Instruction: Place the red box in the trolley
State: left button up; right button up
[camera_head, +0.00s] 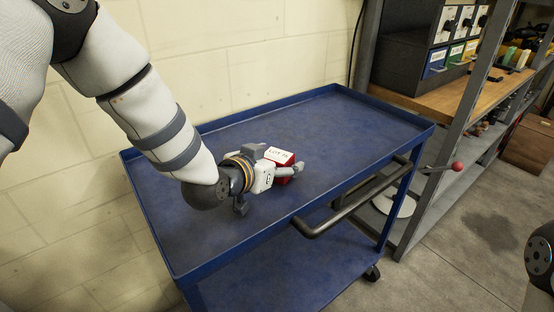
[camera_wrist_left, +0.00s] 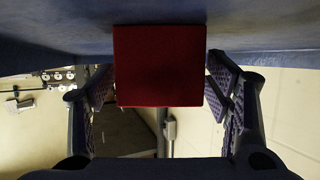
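The red box (camera_head: 284,160), with a white lettered top, is low over or on the bed of the blue trolley (camera_head: 330,120), near its middle. I cannot tell whether its underside touches the bed. My left gripper (camera_head: 282,166) reaches in from the left with its fingers at the box's sides. My right gripper is not in view.
The trolley has a raised rim, a dark handle (camera_head: 345,210) on its near right side and a lower shelf. A workbench rack with drawers (camera_head: 440,58) and a red-knobbed lever (camera_head: 457,166) stand right. A wall is behind. The bed around the box is clear.

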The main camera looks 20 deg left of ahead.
pick_arm(q)
jog(key=shift+r, duration=0.25)
jog(key=p+v, duration=0.2)
jog(key=v, duration=0.9)
jog(key=shift+s+r, duration=0.2)
jog(key=shift+r, duration=0.1)
jog(key=shift+s+a, duration=0.1)
jog(key=shift+s, duration=0.1)
jog(key=shift+f, duration=0.1)
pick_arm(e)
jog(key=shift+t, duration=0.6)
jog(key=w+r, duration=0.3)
pick_arm(q)
jog(key=shift+f, duration=0.1)
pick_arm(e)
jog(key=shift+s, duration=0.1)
